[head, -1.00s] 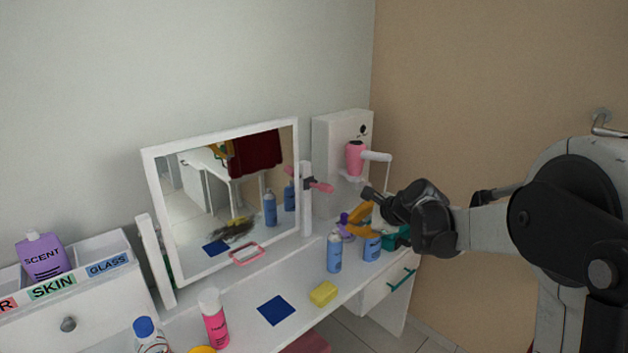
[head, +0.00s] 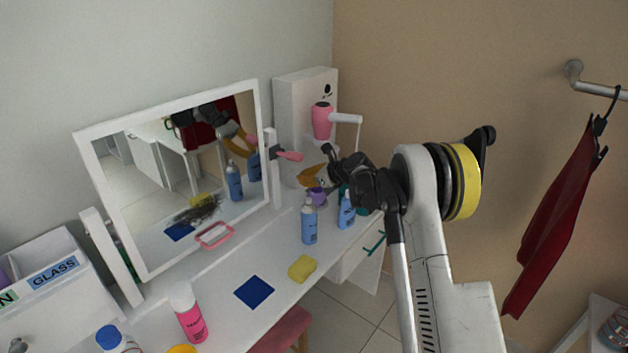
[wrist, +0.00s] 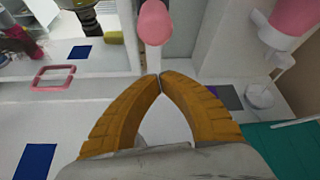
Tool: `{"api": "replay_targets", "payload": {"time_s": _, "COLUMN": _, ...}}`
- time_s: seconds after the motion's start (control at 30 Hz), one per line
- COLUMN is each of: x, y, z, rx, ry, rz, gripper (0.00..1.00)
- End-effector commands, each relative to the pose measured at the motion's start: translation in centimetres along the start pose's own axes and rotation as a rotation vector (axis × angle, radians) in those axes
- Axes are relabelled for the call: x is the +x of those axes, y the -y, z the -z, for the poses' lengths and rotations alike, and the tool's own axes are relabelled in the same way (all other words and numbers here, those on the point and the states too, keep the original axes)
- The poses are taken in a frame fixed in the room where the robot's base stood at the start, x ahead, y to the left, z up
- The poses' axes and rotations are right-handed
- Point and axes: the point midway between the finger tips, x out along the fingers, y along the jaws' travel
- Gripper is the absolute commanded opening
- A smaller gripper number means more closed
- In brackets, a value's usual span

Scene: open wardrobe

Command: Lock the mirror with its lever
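The white-framed mirror (head: 265,110) stands tilted between two white posts on the white table. Its pink lever (head: 289,156) sticks out from a dark pivot at the right post (head: 272,175). In the wrist view, the lever's rounded pink end (wrist: 155,22) is straight ahead, just beyond my fingertips. My gripper (wrist: 160,78) has its two orange fingers brought together at the tips, with nothing between them. No contact with the lever shows. In the head view, my gripper (head: 312,176) is right of and slightly below the lever, partly hidden by my wrist.
A yellow sponge (head: 302,269) and blue square (head: 254,292) lie in front.

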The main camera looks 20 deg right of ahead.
Motion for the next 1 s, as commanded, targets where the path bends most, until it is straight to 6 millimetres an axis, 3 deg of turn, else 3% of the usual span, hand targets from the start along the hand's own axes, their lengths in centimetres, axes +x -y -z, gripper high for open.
{"api": "replay_targets", "payload": {"time_s": 0.03, "x": 1.1, "y": -0.1, "z": 0.2, "rx": -0.001, "ry": 0.0, "rz": 0.0, "gripper": 0.0}}
{"api": "replay_targets", "payload": {"time_s": 0.2, "x": -0.2, "y": 0.0, "z": -2.5, "rx": -0.001, "ry": -0.001, "rz": 0.0, "gripper": 0.0}}
{"api": "replay_targets", "payload": {"time_s": 0.4, "x": -0.7, "y": 0.0, "z": -3.7, "rx": -0.002, "ry": -0.001, "rz": 0.0, "gripper": 0.0}}
{"api": "replay_targets", "payload": {"time_s": 0.8, "x": -0.9, "y": 0.0, "z": -3.9, "rx": -0.002, "ry": -0.004, "rz": 0.0, "gripper": 0.0}}
{"api": "replay_targets", "payload": {"time_s": 1.0, "x": -1.9, "y": -0.6, "z": -4.0, "rx": -0.004, "ry": -0.042, "rz": -0.007, "gripper": 0.0}}
